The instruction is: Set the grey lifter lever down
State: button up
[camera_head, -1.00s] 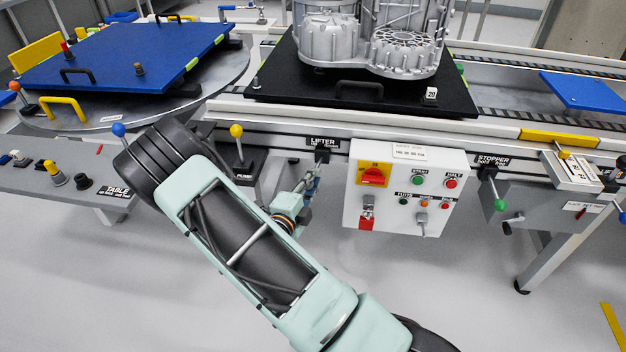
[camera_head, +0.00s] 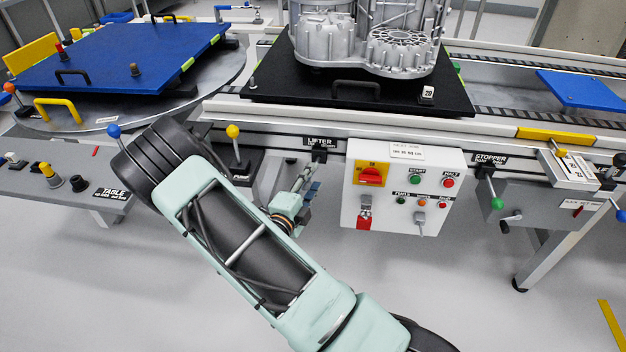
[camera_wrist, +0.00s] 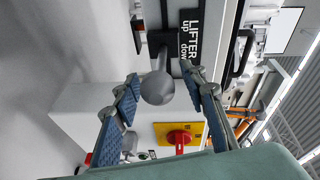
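The grey lifter lever, with a round grey ball knob (camera_wrist: 158,88), stands out from the rail beside the LIFTER up/down label (camera_wrist: 190,37) in the wrist view. My gripper (camera_wrist: 162,77) is open, with one blue-padded finger on each side of the knob. A gap shows between the knob and each finger. In the head view my gripper (camera_head: 308,191) is at the lever below the LIFTER plate (camera_head: 318,142), left of the control box; the knob is hard to make out there.
The white control box (camera_head: 403,190) with a red switch on yellow (camera_head: 370,174) is close on the right. The yellow-knobbed pump lever (camera_head: 233,132) stands to the left. The black pallet (camera_head: 265,88) with the grey housing (camera_head: 370,40) is above. Open floor lies below.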

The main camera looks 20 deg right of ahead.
jog(key=shift+a, duration=0.1)
jog(key=shift+s+a, duration=0.15)
jog(key=shift+a, duration=0.05)
jog(key=v, duration=1.1)
jog(key=shift+s, duration=0.25)
